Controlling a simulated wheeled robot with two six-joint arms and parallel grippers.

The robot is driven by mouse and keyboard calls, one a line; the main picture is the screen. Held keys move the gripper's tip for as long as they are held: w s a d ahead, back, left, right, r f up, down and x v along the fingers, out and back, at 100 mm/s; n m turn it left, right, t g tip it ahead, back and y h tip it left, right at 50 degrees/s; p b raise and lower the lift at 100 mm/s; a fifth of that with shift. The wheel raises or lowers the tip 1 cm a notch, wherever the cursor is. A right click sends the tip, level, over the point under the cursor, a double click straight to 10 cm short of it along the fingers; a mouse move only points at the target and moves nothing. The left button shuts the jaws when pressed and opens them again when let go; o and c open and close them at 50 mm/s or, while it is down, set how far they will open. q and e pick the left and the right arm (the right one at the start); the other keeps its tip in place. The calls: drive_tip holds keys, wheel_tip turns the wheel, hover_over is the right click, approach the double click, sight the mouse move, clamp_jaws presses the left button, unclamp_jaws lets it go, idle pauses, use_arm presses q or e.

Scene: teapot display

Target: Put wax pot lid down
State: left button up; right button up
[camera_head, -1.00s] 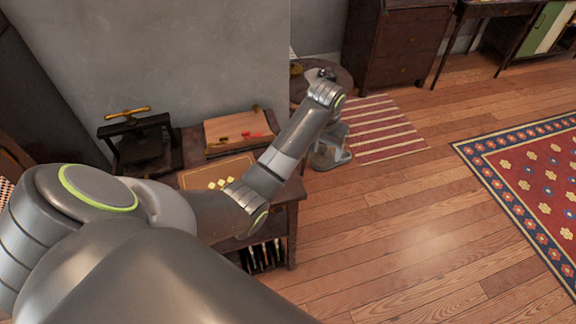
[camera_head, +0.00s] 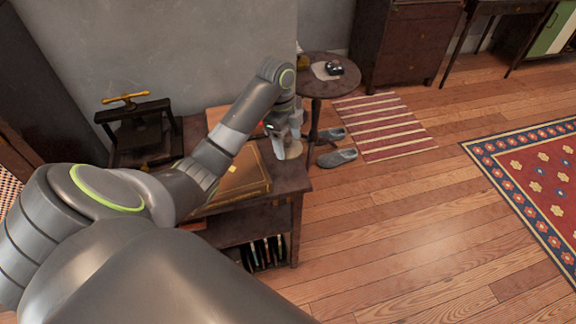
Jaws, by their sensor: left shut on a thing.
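My left gripper (camera_head: 287,146) points down over the right end of the dark wooden desk (camera_head: 285,189). It is shut on a small pale beige thing (camera_head: 294,152), which I take to be the wax pot lid. The lid is partly hidden by the fingers, and I cannot tell whether it touches the desk top. No wax pot is clearly visible; my arm covers part of the desk. My right gripper is not in view.
A large brown book (camera_head: 243,182) lies on the desk left of the gripper, and a dark iron press (camera_head: 138,133) stands at the left. A round table (camera_head: 318,90) with a small dark object (camera_head: 334,68) stands behind. Grey slippers (camera_head: 337,157) lie on the floor.

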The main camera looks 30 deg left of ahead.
sight(289, 172)
use_arm(q)
drive_tip(key=shift+f+b, duration=0.4)
drive_tip(key=shift+f, duration=0.2)
wheel_tip(289, 172, down, 4)
drive_tip(key=shift+r+b, duration=0.1)
drive_tip(key=shift+b, duration=0.95)
drive_tip(key=shift+f, duration=2.45)
drive_tip(key=o, duration=1)
drive_tip(key=shift+f, duration=0.1)
drive_tip(key=shift+c, duration=0.2)
